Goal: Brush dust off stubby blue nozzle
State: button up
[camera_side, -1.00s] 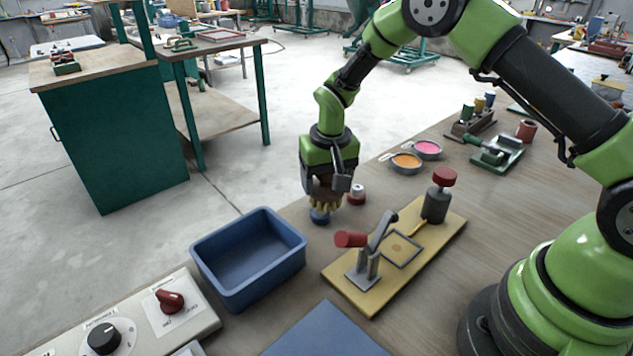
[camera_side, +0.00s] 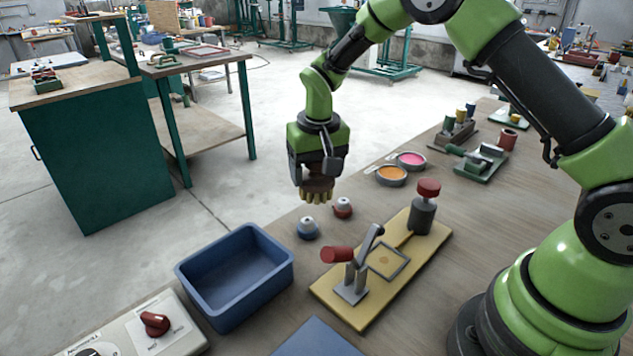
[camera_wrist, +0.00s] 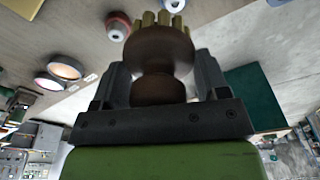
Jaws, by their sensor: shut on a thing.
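The stubby blue nozzle (camera_side: 308,230) stands upright on the bench with a pale tip. In the wrist view, part of it (camera_wrist: 172,5) shows at the top edge behind the bristles. My gripper (camera_side: 316,178) is shut on a brush (camera_side: 317,190) with a round brown wooden handle and yellowish bristles pointing down. The brush also shows in the wrist view (camera_wrist: 158,52), held between both fingers. The bristles hang above the blue nozzle with a clear gap. I cannot tell whether dust is on the nozzle.
A similar red nozzle (camera_side: 342,208) stands just behind and right of the blue one. A blue bin (camera_side: 225,302) sits at front left. A yellow board with a clamp (camera_side: 330,287) lies to the right. Orange (camera_side: 391,175) and pink (camera_side: 411,160) dishes stand behind.

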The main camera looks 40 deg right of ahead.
jog(key=shift+r, duration=0.45)
jog(key=shift+r, duration=1.5)
